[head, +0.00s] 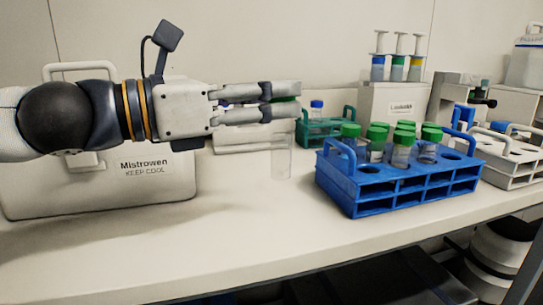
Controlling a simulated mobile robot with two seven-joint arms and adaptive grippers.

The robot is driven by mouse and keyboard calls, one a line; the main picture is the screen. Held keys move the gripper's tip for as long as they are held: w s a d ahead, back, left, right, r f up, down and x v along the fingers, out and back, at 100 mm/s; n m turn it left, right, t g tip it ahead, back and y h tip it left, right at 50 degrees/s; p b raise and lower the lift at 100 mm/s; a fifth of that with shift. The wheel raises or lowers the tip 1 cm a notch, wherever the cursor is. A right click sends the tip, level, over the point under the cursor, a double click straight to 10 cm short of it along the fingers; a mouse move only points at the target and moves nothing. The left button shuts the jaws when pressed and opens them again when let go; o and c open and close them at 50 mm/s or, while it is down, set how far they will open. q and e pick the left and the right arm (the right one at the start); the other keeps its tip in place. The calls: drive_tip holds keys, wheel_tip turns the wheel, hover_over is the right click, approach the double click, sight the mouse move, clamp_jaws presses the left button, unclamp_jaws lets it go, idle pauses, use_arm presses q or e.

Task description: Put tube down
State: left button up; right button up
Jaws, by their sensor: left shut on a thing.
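My left gripper (292,106) reaches in from the left above the bench and is shut on a clear tube (283,160). The tube hangs upright below the fingers; a bit of green, likely its cap, shows between the fingertips. I cannot tell whether the tube's lower end touches the bench. A blue rack (347,192) stands just right of the tube, holding several green-capped tubes (402,148). Some of its front-right holes look empty. My right gripper is not in the head view.
Behind stand a green rack (318,139) with a blue-capped tube, a white box with pipette-like plungers (394,101) and a white rack (508,167) at right. A white cool box (100,187) stands left. The bench front (240,240) is clear.

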use_arm(q)
drive_tip(key=w+f+b, duration=0.2)
drive_tip(key=w+f, duration=0.1)
drive_tip(key=f, duration=0.5)
drive_tip(key=shift+w, duration=0.25)
drive_tip(key=o, duration=0.9)
drive_tip(key=shift+c, duration=0.2)
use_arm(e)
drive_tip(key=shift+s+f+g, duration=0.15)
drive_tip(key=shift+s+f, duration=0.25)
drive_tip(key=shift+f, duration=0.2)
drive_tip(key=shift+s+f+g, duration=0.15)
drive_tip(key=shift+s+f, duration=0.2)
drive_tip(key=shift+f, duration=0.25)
